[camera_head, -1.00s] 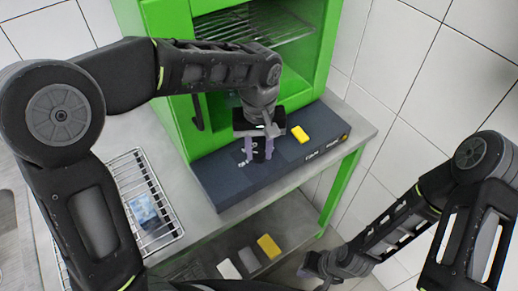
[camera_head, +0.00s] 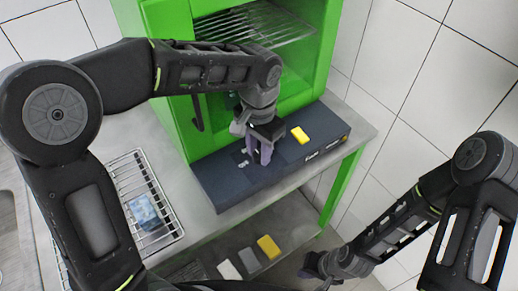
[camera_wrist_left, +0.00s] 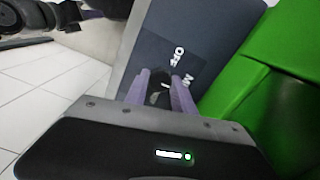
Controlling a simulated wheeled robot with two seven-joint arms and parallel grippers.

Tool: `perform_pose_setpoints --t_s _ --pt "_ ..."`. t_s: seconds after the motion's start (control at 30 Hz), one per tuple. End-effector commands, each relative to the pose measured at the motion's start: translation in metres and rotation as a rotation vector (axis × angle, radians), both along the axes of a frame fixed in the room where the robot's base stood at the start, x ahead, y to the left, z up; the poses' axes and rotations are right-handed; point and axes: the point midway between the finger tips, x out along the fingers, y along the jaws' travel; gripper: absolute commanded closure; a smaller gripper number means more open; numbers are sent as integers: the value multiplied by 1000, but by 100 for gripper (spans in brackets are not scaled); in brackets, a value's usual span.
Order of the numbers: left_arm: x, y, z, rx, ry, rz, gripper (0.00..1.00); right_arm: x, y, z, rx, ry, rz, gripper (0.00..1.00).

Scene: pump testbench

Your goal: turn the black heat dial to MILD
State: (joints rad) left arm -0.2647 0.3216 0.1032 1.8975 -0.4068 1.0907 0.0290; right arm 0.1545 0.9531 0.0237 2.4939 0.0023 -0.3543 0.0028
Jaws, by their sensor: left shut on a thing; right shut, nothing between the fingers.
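The dark control panel (camera_head: 215,181) runs along the front of the green cabinet, with white lettering on its top that is too small to read surely. My left gripper (camera_head: 262,156) is down at the panel, its purple fingers shut on the black heat dial. In the left wrist view, the dial (camera_wrist_left: 160,90) shows as a dark shape between the fingertips (camera_wrist_left: 160,84), beside white lettering on the panel. The dial is hidden by the gripper in the head view, and its pointer cannot be made out. My right gripper (camera_head: 318,264) is shut and empty at lower right, away from the panel.
The green cabinet (camera_head: 171,60) stands open behind with a wire shelf. A wire rack (camera_head: 127,180) with a blue packet (camera_head: 145,212) lies left. White, grey and yellow blocks lie on the lower shelf.

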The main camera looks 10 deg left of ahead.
Motion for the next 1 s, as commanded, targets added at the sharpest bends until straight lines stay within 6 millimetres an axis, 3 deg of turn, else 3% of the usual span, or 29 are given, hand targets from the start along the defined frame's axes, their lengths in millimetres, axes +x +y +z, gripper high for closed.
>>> perform_pose_setpoints --t_s 0.57,0.6,0.87,1.0 --pt "1 0 1 -1 -3 -52 100 0 0 0 0 0 0 100" --pt "1 0 1 -1 -3 -52 69 0 0 0 0 0 0 100" --pt "0 0 0 0 -1 -51 48 0 0 0 0 0 0 100" --pt "0 0 0 -1 -1 -51 48 0 0 0 0 0 0 100"
